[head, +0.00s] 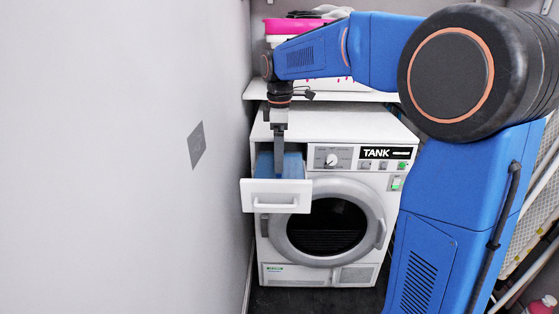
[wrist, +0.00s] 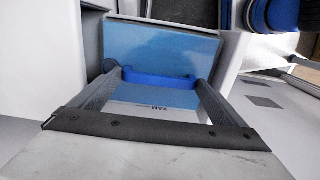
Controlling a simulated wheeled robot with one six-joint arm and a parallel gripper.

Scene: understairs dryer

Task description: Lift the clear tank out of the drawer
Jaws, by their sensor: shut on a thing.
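The clear tank (head: 293,165) is a bluish see-through box inside the open drawer (head: 262,194) at the dryer's upper left. It also shows in the wrist view (wrist: 150,45), with a blue handle bar (wrist: 160,79) across it. My gripper (head: 279,172) points straight down into the drawer from above. In the wrist view its two fingers (wrist: 158,85) reach to the two ends of the blue handle and are shut on it. The tank's lower part is hidden behind the drawer front, so I cannot tell whether it is raised at all.
The white dryer (head: 340,125) has a round door (head: 327,222) and a control panel below its top. A plain wall (head: 120,150) stands close on the left. A shelf (head: 350,96) with a pink tub (head: 290,26) is above and behind. My arm covers the right side.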

